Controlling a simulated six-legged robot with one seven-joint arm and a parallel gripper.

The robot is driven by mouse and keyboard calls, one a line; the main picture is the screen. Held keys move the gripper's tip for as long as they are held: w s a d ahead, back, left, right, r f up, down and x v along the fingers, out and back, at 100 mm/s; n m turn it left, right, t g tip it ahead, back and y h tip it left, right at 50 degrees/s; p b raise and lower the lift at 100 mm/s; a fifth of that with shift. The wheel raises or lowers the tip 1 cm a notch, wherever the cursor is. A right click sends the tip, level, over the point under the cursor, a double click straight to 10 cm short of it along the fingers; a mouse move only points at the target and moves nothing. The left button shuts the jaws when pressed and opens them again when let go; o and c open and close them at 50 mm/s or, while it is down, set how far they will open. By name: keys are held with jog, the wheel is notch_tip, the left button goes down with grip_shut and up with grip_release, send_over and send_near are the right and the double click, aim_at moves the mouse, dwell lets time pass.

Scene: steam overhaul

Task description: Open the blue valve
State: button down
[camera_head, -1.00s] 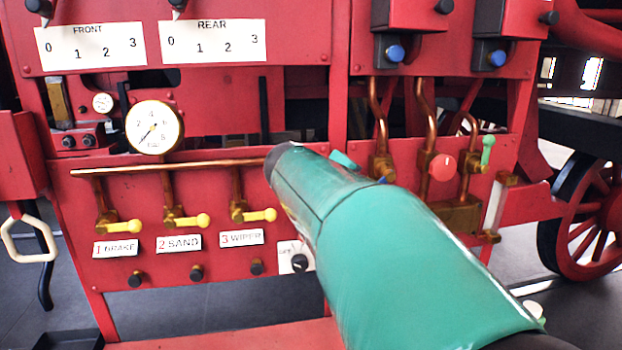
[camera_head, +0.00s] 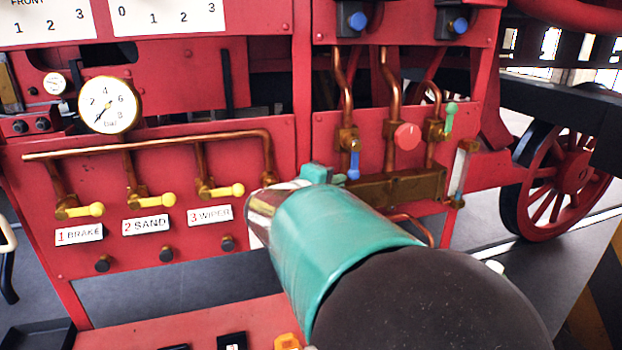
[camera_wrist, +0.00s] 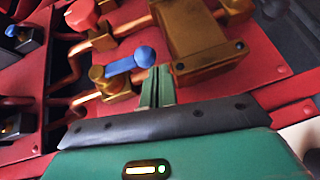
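The blue valve has a blue lever (camera_head: 354,165) with a round knob, hanging downward from a brass body on a copper pipe. In the wrist view the blue lever (camera_wrist: 125,66) points toward the upper right, its knob close to my fingertips. My gripper (camera_wrist: 157,72) shows two green fingers side by side with hardly any gap; they look shut and hold nothing. The fingertips are just beside the knob; I cannot tell whether they touch it. In the head view my green arm hides most of the gripper.
A red round knob (camera_head: 407,136) and a green lever (camera_head: 451,117) sit to the right of the blue valve. A brass block (camera_head: 400,187) is below them. Yellow levers (camera_head: 155,200) and a pressure gauge (camera_head: 109,105) are at left. A spoked wheel (camera_head: 570,180) stands at right.

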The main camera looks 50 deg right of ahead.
jog(key=shift+s+d+f, duration=0.2)
jog(key=shift+s+d, duration=0.05)
dwell(0.4)
